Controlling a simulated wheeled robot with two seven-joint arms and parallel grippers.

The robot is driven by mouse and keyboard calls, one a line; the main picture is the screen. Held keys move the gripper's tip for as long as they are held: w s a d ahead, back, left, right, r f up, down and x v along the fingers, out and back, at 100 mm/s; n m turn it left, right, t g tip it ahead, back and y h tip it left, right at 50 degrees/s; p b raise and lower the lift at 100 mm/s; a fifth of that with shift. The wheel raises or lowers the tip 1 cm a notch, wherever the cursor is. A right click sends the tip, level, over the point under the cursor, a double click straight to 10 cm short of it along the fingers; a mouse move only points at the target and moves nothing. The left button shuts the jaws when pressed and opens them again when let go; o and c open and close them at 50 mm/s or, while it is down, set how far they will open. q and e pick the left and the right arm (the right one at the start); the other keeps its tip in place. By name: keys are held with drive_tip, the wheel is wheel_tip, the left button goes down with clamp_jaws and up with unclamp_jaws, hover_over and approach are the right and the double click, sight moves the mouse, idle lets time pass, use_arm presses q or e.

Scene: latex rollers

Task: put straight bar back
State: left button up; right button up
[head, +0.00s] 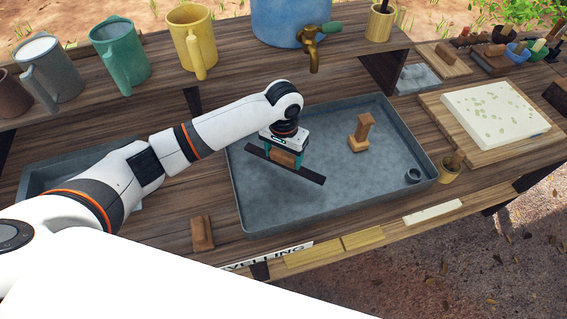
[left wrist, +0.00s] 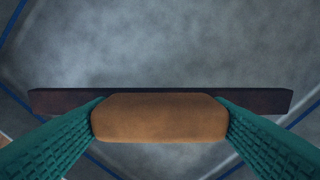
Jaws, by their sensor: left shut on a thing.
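The straight bar is a long dark strip (head: 312,177) with a tan wooden grip block (head: 283,158). My left gripper (head: 284,152) is shut on the grip block and holds the bar over the grey metal tray (head: 240,200). In the left wrist view the green fingers press both ends of the block (left wrist: 160,118), and the dark strip (left wrist: 60,100) runs crosswise beyond it. The bar appears above the tray floor; the exact gap is hard to judge. My right gripper is not in view.
A wooden block (head: 202,233) lies left of the tray. Mugs (head: 120,50) line the back shelf beside a blue tank (head: 290,20) with a brass tap (head: 313,45). A board with a white slab (head: 495,115) lies right.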

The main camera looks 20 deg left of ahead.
sight(283, 164)
use_arm(q)
drive_tip(key=shift+f, duration=0.4)
wheel_tip(283, 164, down, 3)
drive_tip(key=shift+f, duration=0.2)
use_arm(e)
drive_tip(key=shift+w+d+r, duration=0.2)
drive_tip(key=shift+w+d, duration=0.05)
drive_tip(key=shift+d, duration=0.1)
use_arm(q)
drive_tip(key=o, duration=0.8)
drive_tip(key=shift+f, duration=0.15)
drive_tip(key=o, duration=0.4)
drive_tip(key=shift+c, duration=0.2)
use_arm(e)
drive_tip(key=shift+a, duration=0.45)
use_arm(q)
drive_tip(key=shift+a, duration=0.1)
